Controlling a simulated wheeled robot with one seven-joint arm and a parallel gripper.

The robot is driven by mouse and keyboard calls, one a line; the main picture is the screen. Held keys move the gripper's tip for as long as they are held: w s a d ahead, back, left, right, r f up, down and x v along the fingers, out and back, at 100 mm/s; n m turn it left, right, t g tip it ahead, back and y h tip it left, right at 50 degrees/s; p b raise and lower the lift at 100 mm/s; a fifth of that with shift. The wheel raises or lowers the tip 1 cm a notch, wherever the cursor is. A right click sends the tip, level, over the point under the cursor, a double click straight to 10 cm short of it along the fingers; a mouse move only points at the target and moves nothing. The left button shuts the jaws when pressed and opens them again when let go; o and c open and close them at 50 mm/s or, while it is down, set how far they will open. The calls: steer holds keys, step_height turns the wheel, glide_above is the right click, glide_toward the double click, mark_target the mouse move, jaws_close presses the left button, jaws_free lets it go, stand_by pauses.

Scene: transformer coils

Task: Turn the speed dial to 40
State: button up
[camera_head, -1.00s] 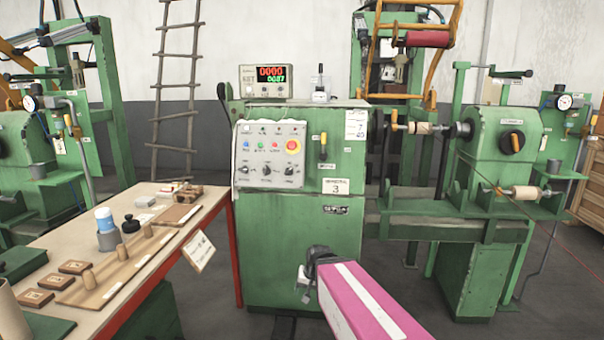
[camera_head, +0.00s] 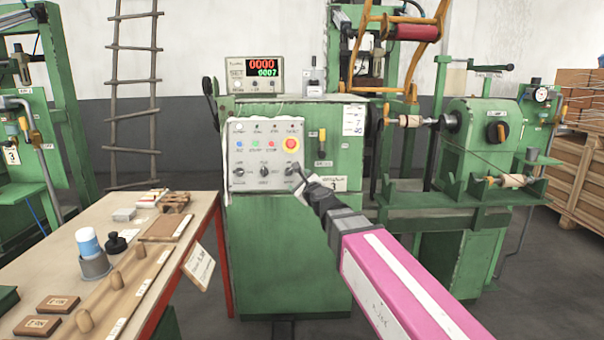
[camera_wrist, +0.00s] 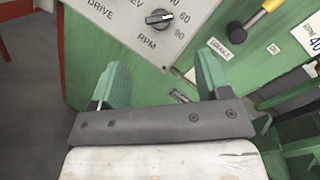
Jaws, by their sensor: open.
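The speed dial (camera_wrist: 159,17), a dark knob marked RPM, is on the grey control panel (camera_head: 265,130). In the head view the dial (camera_head: 291,170) is the rightmost of the three lower knobs, close by my gripper's tip. In the wrist view its white pointer lies roughly to the right, near printed numbers; 60 and 90 are readable, and the one above is partly cut off. My gripper (camera_wrist: 160,78) has its two green fingers wide apart with nothing between them. It also shows in the head view (camera_head: 302,178). The dial lies beyond the fingertips, apart from them.
A white card (camera_wrist: 314,42) by the panel reads RPM and 40. A yellow-handled brake lever (camera_wrist: 258,18) stands right of the dial. A red emergency button (camera_head: 291,144) sits above it. A workbench (camera_head: 205,215) with wooden parts stands at left.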

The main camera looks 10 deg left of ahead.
mark_target(289, 172)
steer(key=x, duration=1)
steer(key=shift+w+a, duration=0.2)
steer(key=shift+w, duration=0.05)
steer(key=c, duration=0.9)
